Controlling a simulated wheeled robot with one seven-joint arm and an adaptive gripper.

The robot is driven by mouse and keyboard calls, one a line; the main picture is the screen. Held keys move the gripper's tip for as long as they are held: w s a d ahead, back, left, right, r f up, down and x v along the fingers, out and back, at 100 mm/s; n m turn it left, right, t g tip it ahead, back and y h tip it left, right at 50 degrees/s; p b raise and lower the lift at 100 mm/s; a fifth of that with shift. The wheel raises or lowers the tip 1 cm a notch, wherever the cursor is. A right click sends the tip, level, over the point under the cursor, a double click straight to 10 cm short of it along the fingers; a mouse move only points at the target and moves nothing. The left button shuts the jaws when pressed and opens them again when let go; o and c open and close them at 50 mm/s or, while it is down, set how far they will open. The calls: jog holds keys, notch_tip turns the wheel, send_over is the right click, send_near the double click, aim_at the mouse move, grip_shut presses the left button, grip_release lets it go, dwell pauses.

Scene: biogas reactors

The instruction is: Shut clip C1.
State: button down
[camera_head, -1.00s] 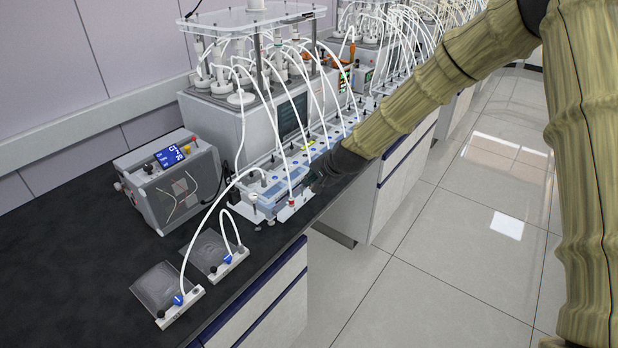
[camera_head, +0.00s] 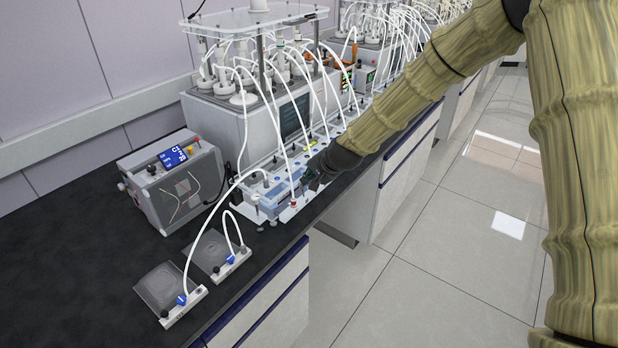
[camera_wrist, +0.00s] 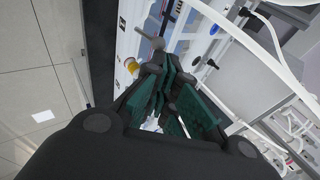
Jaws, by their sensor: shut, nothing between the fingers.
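My gripper (camera_head: 313,179) is at the front edge of the near bench unit (camera_head: 268,203), by its blue-and-grey front block. The wrist view shows my gripper (camera_wrist: 163,88) with its green-padded fingers close together and nothing between them. A grey rounded knob or lever end (camera_wrist: 157,43) and a yellow cylindrical fitting (camera_wrist: 132,66) lie just beyond the fingertips. Blue parts (camera_wrist: 180,12) of the unit show behind them. I cannot read a C1 label, so I cannot tell which part is clip C1. Contact with the fingertips cannot be made out.
White tubes (camera_head: 240,128) arch over the unit near my gripper. A grey box with a blue display (camera_head: 175,178) stands at left. Two flat bags (camera_head: 163,287) with blue-valved clamps lie on the black bench (camera_head: 90,235). The aisle floor (camera_head: 440,250) is clear.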

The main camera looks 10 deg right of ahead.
jog(key=shift+a, duration=0.1)
jog(key=shift+r, duration=0.15)
jog(key=shift+r+p, duration=0.55)
jog(key=shift+r, duration=0.1)
jog(key=s+d+r, duration=0.1)
jog(key=r, duration=0.5)
jog(key=s+d+r+b, duration=0.1)
jog(key=s+d+r, duration=0.1)
jog(key=r, duration=0.4)
jog(key=shift+d, duration=0.25)
dwell(0.3)
jog(key=shift+s+r, duration=0.1)
